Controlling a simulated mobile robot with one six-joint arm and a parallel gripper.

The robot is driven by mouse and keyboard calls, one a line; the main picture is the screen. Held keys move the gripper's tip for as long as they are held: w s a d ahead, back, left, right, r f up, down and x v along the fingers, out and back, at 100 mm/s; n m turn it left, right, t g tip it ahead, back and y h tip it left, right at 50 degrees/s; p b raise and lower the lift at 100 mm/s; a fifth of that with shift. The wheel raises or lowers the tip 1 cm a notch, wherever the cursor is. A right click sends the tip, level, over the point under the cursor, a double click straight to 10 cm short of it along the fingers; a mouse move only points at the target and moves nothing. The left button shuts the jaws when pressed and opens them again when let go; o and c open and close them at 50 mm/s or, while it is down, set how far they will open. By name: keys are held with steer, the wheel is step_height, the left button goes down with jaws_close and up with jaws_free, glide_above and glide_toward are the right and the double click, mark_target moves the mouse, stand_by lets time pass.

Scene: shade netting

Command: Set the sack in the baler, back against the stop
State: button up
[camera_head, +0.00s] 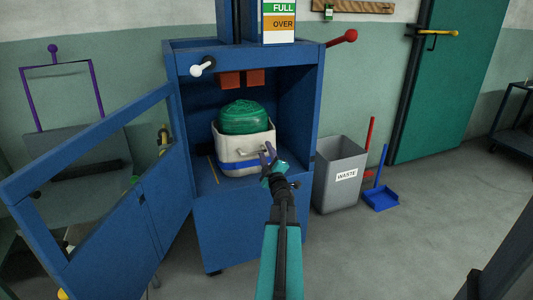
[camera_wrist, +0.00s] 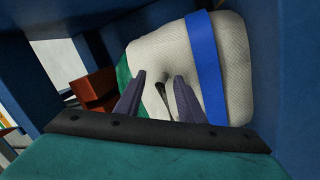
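A whitish sack (camera_head: 243,143) with a blue band and green netting (camera_head: 243,117) bulging from its top stands upright inside the open blue baler (camera_head: 240,212). In the wrist view the sack (camera_wrist: 168,52) fills the upper middle, turned sideways. My gripper (camera_head: 268,151) is at the sack's front right side. In the wrist view its two dark fingers (camera_wrist: 159,78) are apart, with a thin handle loop (camera_wrist: 162,92) between them; I cannot tell whether they touch it. The sack's back and any stop behind it are hidden.
Two orange-red blocks (camera_head: 242,78) hang above the sack. A yellow line (camera_head: 212,169) marks the baler floor at left. A grey waste bin (camera_head: 338,180) and blue dustpan (camera_head: 381,198) stand to the right.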

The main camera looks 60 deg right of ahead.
steer(key=shift+s, duration=0.1)
steer(key=p+v, duration=0.7)
steer(key=v, duration=0.4)
steer(key=shift+s+a, duration=0.3)
steer(key=shift+a, duration=0.05)
stand_by(0.6)
stand_by(0.9)
